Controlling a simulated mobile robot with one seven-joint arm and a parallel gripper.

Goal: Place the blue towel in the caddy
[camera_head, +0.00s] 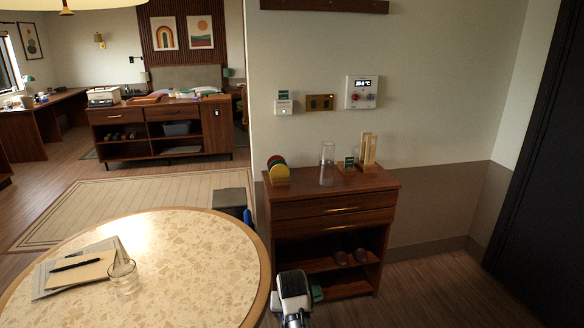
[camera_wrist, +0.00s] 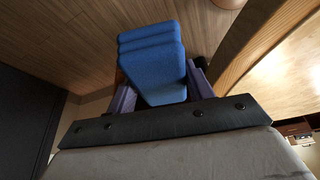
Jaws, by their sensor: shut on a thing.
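The blue towel (camera_wrist: 152,55), folded in thick layers, is between the two purple fingers of my gripper (camera_wrist: 160,82) in the wrist view. My gripper is shut on it, and the towel sticks out past the fingertips above the wood floor. In the head view a white and dark part of my arm (camera_head: 293,290) shows at the bottom, right of the round table. The towel cannot be made out for sure there; a small blue patch (camera_head: 247,216) shows at the table's right edge. I cannot pick out the caddy in either view.
The round speckled table (camera_head: 180,250) bears papers, a pen and a glass (camera_head: 123,278). A wooden cabinet (camera_head: 335,207) stands against the wall, with coasters, a glass vase and a wooden stand on top. A grey bin (camera_head: 229,198) is behind the table. Floor at right is clear.

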